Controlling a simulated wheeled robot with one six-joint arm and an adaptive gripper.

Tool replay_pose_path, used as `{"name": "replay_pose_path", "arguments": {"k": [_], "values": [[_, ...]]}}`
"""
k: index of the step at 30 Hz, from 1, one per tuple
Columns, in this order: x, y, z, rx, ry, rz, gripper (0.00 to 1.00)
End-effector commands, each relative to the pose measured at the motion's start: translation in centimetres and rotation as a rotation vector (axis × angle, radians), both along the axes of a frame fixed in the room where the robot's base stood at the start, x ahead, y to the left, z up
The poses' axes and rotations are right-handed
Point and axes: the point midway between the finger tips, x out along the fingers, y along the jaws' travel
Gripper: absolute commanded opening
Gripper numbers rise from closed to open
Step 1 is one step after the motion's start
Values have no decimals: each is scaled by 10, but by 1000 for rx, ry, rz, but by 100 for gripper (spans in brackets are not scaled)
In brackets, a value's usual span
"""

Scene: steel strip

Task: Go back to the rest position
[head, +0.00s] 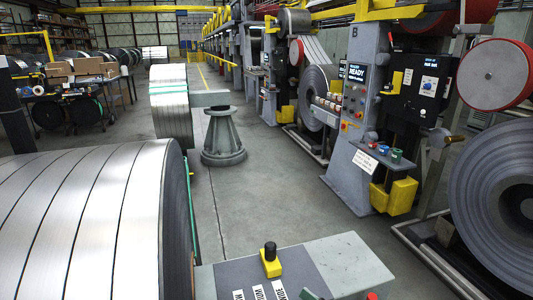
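My gripper and arm do not show in the head view. A grey stand top (345,262) is at the bottom centre, with a dark mat (235,277) bearing several white word labels that are cut off by the frame edge. A yellow block with a black knob (270,262) stands upright on the mat's far right part. A green item (310,294) and a red item (372,296) show only partly at the bottom edge.
A large steel coil (85,225) fills the lower left. A smaller coil (170,105) and a grey conical pedestal (222,138) stand beyond. A machine line with a "READY" screen (356,73) and a dark coil (500,195) line the right. Floor (270,190) between is clear.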

Motion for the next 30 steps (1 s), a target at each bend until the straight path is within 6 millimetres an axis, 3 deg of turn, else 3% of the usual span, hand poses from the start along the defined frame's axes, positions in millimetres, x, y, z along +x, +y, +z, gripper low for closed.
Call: {"name": "replay_pose_path", "arguments": {"k": [3,11,20,30], "values": [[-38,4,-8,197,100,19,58],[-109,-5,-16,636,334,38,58],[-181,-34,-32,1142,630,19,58],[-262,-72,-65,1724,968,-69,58]]}}
